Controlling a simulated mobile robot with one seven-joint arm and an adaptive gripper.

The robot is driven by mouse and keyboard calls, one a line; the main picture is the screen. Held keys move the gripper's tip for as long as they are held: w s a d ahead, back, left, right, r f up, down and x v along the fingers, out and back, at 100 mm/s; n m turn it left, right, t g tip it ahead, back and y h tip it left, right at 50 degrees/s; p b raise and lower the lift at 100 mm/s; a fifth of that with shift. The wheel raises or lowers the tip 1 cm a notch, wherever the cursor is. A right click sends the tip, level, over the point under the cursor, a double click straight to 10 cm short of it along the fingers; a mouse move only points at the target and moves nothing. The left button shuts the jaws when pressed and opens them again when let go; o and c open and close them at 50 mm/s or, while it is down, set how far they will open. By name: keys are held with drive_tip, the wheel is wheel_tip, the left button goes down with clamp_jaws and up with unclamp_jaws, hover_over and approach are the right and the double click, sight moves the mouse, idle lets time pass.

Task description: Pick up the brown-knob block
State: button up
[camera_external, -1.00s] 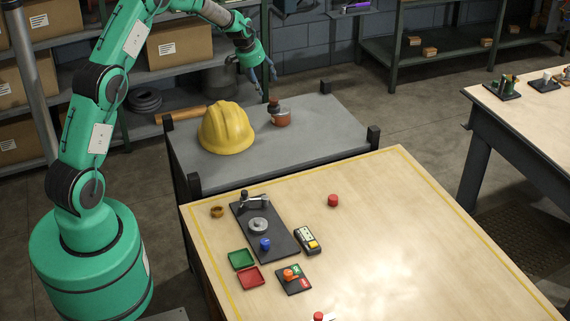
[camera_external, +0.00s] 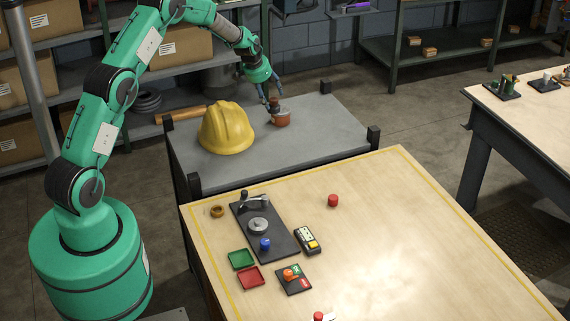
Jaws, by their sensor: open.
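A small block (camera_external: 282,120) with a reddish-brown body, a grey upper part and a brown knob stands on the grey cart top, right of the yellow helmet. I take it as the brown-knob block; its details are small. My gripper (camera_external: 272,98) is open, pointing down, with its fingers at the block's upper left. The fingers overlap the knob in the picture. I cannot tell whether they touch it or stand around it.
A yellow hard hat (camera_external: 226,128) sits close on the left. The grey cart (camera_external: 325,140) has corner posts, and its right side is clear. The wooden table (camera_external: 400,220) in front holds trays, a black plate with parts and red pieces.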

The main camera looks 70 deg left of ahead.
sight(272, 100)
drive_tip(key=shift+f, duration=0.15)
drive_tip(key=shift+p+x, duration=0.3)
drive_tip(key=shift+x, duration=2.2)
drive_tip(key=shift+w, duration=0.1)
clamp_jaws()
drive_tip(key=shift+r, duration=0.2)
drive_tip(key=shift+r+b, duration=0.3)
drive_tip(key=shift+r, duration=4.65)
